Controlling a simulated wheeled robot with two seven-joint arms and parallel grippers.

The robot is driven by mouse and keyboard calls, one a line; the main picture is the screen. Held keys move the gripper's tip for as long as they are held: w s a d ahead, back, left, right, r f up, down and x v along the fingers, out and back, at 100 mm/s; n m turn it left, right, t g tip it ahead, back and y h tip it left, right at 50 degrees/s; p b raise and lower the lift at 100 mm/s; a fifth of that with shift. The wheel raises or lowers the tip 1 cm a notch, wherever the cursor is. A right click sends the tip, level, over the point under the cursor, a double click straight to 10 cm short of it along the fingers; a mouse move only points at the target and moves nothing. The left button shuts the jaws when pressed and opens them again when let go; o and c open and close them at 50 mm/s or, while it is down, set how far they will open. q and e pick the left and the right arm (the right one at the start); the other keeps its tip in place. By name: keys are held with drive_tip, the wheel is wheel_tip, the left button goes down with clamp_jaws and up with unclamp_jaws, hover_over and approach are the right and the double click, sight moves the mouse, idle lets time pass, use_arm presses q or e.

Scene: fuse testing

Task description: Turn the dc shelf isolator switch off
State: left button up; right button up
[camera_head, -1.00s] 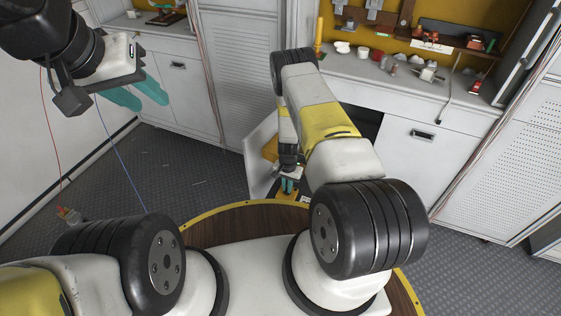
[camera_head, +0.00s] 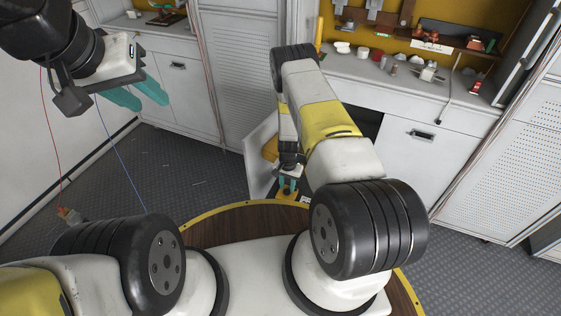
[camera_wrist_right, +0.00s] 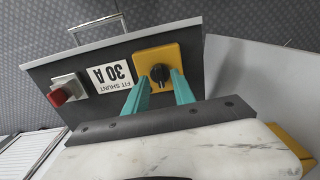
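The isolator switch is a yellow square plate (camera_wrist_right: 172,56) with a black rotary knob (camera_wrist_right: 160,73), on a dark panel in the right wrist view. My right gripper (camera_wrist_right: 160,79) has its teal fingers apart, with the knob between or just beyond their tips. I cannot tell whether they touch it. In the head view the right gripper (camera_head: 287,185) is low beside an open white cabinet door. My left gripper (camera_head: 146,96) is raised at the upper left, its teal fingers apart and empty.
A metal handle (camera_wrist_right: 97,27) is at the panel's far edge. A cluttered counter (camera_head: 350,67) stands behind my right arm. Open floor lies at left.

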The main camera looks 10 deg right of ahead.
sight(287, 189)
wheel_tip(287, 189, up, 7)
drive_tip(key=shift+f, duration=0.1)
idle(0.5)
